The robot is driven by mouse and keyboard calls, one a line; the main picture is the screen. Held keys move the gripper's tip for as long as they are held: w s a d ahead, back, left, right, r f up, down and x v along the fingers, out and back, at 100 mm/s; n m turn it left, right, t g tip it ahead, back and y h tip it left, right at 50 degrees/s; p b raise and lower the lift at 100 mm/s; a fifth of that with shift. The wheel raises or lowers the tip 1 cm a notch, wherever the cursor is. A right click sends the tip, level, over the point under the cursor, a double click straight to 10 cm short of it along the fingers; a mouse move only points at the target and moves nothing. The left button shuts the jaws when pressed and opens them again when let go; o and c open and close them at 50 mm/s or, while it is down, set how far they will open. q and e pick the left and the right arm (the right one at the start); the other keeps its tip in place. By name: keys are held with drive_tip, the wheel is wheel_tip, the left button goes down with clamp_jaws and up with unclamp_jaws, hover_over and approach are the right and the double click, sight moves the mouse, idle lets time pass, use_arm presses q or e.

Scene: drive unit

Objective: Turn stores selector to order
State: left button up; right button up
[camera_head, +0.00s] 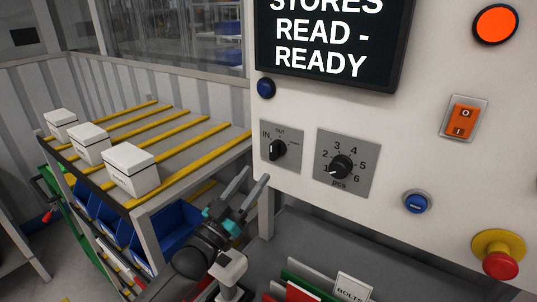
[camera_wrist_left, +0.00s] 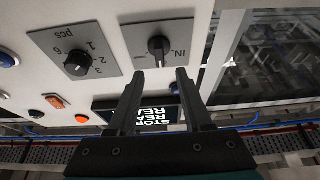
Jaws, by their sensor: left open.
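The selector (camera_head: 278,150) is a black knob on a grey plate on the white panel, labelled IN at left and OUT at top, with a small unreadable mark at right. Its grip looks roughly upright. In the left wrist view the selector knob (camera_wrist_left: 159,47) appears upside down, just beyond and between the fingertips. My left gripper (camera_head: 255,175) is open and empty, below and slightly left of the selector plate, with its fingers pointing up toward the panel. It also shows in the left wrist view (camera_wrist_left: 158,73), apart from the knob. My right gripper is not in view.
A numbered pcs dial (camera_head: 341,166) sits right of the selector. A screen (camera_head: 330,45) reading "STORES READ - READY" hangs above. A rack (camera_head: 190,145) with white boxes stands left.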

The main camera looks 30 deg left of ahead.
sight(271, 154)
use_arm(q)
drive_tip(key=p+x, duration=0.1)
drive_tip(key=x, duration=0.6)
drive_tip(key=shift+w+f, duration=0.1)
drive_tip(key=shift+w, duration=0.05)
clamp_jaws()
idle(0.5)
